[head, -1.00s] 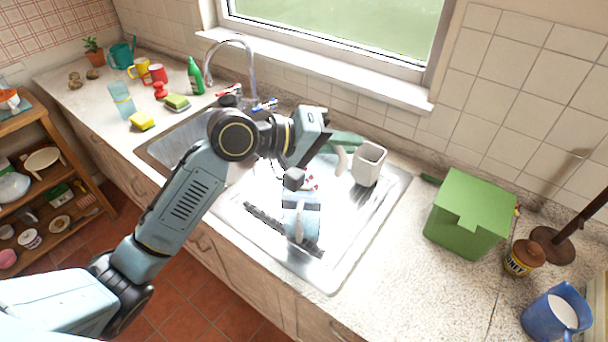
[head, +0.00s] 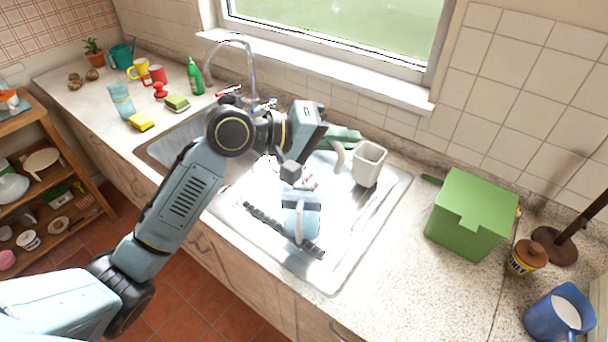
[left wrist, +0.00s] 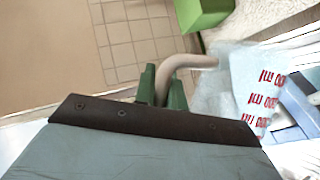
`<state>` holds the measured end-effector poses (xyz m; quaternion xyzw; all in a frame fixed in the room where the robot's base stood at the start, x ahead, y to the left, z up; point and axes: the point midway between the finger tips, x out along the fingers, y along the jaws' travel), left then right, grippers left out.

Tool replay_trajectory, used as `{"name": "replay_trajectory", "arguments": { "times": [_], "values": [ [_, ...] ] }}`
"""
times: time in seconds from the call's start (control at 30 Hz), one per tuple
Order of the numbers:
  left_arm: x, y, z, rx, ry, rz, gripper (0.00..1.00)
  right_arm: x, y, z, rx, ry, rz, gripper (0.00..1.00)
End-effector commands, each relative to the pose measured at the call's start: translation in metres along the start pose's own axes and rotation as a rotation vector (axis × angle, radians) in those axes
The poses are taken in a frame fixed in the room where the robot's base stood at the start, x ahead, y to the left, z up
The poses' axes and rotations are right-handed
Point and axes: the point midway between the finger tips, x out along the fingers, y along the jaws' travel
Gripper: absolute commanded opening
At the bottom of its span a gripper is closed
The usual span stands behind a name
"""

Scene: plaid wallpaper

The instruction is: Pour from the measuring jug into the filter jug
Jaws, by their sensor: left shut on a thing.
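The measuring jug (head: 309,183) is translucent with red markings and a beige handle (head: 339,160). My left gripper (head: 343,136) is shut on that handle and holds the jug beside and partly behind the filter jug. In the left wrist view, the green fingers of the left gripper (left wrist: 162,88) are around the handle, and the measuring jug (left wrist: 250,85) looks tilted. The filter jug (head: 301,215), blue and white with a pale handle, stands on the drainer (head: 350,240). It shows partly in the left wrist view (left wrist: 297,105). Any liquid is unclear. My right gripper is out of view.
A grey-white container (head: 369,163) stands just right of the held jug. A green box (head: 470,214), a honey pot (head: 525,257) and a blue jug (head: 559,312) with white contents stand on the right. The tap (head: 248,65) rises behind the sink. Counter between drainer and green box is clear.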

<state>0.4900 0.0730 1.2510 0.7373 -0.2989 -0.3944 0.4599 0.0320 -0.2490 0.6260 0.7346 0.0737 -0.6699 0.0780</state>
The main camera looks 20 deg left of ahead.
Motion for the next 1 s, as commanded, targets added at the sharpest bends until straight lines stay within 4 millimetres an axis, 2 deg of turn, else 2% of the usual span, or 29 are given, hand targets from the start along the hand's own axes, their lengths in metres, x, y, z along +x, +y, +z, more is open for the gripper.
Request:
{"name": "replay_trajectory", "arguments": {
  "times": [1.0],
  "values": [
    [-0.0026,-0.0002,-0.0067,-0.054,-0.011,0.023,0.0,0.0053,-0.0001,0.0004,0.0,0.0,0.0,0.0]
  ]
}}
